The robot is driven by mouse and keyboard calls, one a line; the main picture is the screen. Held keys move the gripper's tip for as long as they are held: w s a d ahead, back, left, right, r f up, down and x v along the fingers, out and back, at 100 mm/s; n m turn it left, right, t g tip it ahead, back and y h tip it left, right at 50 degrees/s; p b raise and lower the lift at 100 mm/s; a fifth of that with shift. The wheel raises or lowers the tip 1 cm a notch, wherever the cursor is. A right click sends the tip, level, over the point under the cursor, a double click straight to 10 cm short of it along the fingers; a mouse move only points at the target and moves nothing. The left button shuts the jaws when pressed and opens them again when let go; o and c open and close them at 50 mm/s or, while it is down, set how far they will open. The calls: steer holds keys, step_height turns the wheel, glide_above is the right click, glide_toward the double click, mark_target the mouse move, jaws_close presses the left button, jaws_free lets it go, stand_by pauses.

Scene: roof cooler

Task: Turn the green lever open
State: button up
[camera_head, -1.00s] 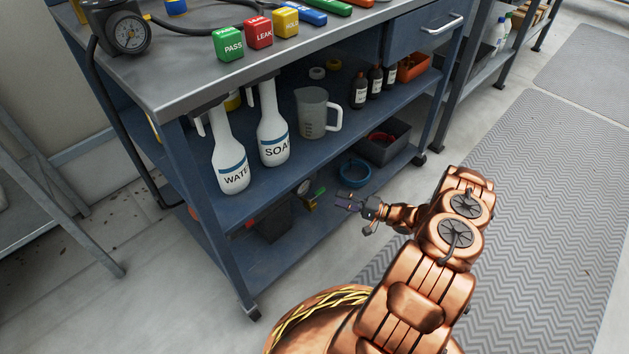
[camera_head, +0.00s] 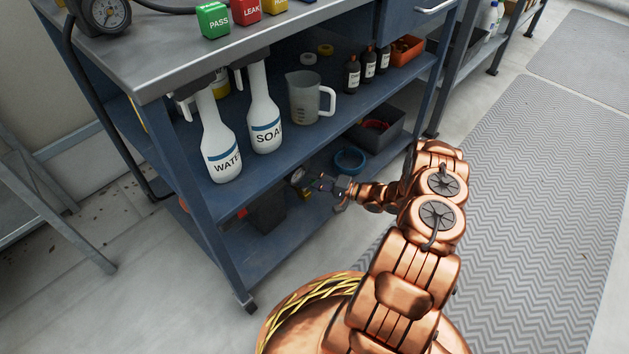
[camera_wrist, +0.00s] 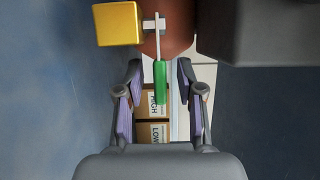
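The green lever (camera_wrist: 160,82) shows in the wrist view as a green grip on a thin metal arm, joined to a fitting beside a yellow block (camera_wrist: 119,24). My gripper (camera_wrist: 157,78) is open, with one finger on each side of the green grip. A gap shows between each finger and the grip. In the head view my gripper (camera_head: 310,182) reaches in at the lower shelf of the blue cart. The lever cannot be made out there, hidden by or behind the gripper.
A dark bin (camera_head: 267,212) stands beside my gripper on the lower shelf (camera_head: 245,262). A blue ring (camera_head: 349,160) and a grey box (camera_head: 377,131) lie behind it. White spray bottles (camera_head: 217,140) stand on the shelf above. The wrist view shows cartons (camera_wrist: 152,134) below the lever.

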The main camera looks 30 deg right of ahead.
jaws_close()
stand_by(0.6)
